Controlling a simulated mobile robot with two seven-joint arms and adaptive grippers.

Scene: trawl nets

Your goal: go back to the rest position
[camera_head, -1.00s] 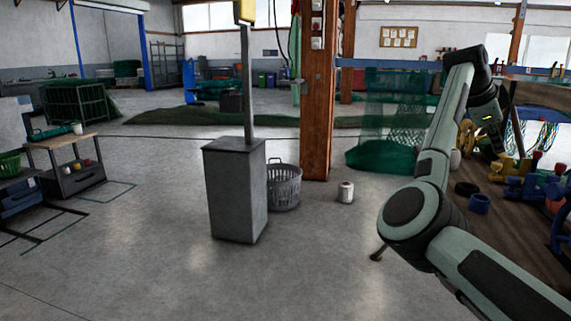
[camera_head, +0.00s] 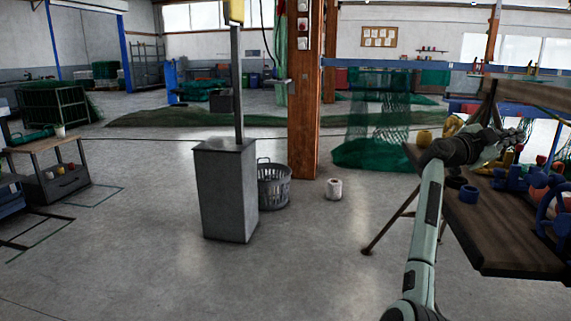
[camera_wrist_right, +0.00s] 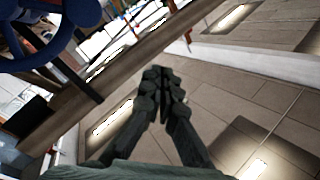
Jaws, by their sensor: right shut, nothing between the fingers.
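My right arm reaches up from the bottom right in the head view. My right gripper (camera_head: 517,136) is at its far end, over the wooden workbench on the right. In the right wrist view the fingers of the gripper (camera_wrist_right: 161,80) meet at their tips, with nothing between them. My left gripper and left arm are not in view.
A grey pedestal (camera_head: 226,190), a grey basket (camera_head: 273,185), a white roll (camera_head: 334,189) and a brown post (camera_head: 304,110) stand left of my arm. Open floor lies between.

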